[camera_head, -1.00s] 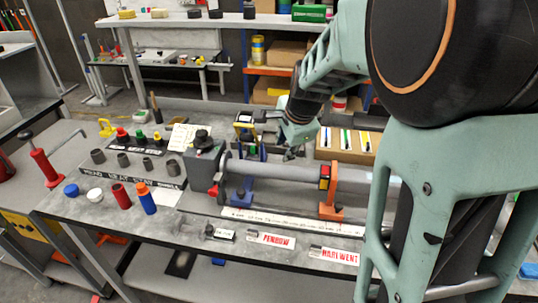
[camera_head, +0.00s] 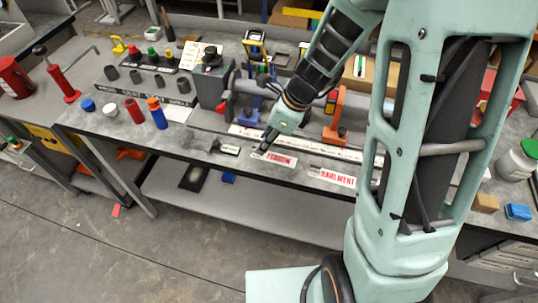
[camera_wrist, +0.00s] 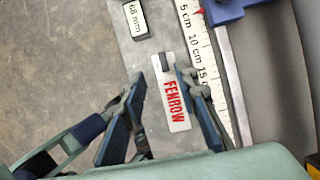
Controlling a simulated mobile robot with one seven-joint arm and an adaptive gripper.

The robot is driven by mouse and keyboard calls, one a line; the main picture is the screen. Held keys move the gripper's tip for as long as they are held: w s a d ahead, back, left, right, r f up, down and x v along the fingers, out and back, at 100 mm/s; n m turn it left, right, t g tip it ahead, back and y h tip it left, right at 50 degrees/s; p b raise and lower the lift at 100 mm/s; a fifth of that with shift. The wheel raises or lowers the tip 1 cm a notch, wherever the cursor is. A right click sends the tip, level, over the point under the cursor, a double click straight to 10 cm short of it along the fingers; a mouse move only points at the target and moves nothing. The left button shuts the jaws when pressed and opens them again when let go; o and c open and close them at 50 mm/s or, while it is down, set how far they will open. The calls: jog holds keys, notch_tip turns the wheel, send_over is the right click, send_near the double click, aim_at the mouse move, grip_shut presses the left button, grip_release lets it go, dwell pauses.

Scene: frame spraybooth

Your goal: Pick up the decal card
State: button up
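A white card with red FENROW lettering (camera_head: 279,160) lies on the grey bench top near its front edge. In the wrist view the FENROW card (camera_wrist: 174,100) lies between my fingers, with a small dark grey piece at its upper end. My gripper (camera_head: 264,148) is low over the card's left end in the head view. In the wrist view my gripper (camera_wrist: 160,80) is open, one finger on each side of the card. I cannot tell whether the fingers touch the bench. A second red-lettered card (camera_head: 338,178) lies farther right.
A 68 mm label block (camera_wrist: 136,19) lies beyond the card in the wrist view. A white ruler (camera_wrist: 199,50) runs alongside the card. Behind it are the grey tube fixture and an orange stand (camera_head: 347,115). Red and blue cylinders (camera_head: 157,113) stand to the left. The bench's front edge is close.

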aim_at(274, 155)
jog(key=shift+w+x, duration=0.15)
jog(key=shift+x, duration=1)
jog(key=shift+w+x, duration=0.15)
jog(key=shift+x, duration=1.05)
jog(key=shift+d, duration=0.1)
jog(key=shift+c, duration=0.3)
grip_shut()
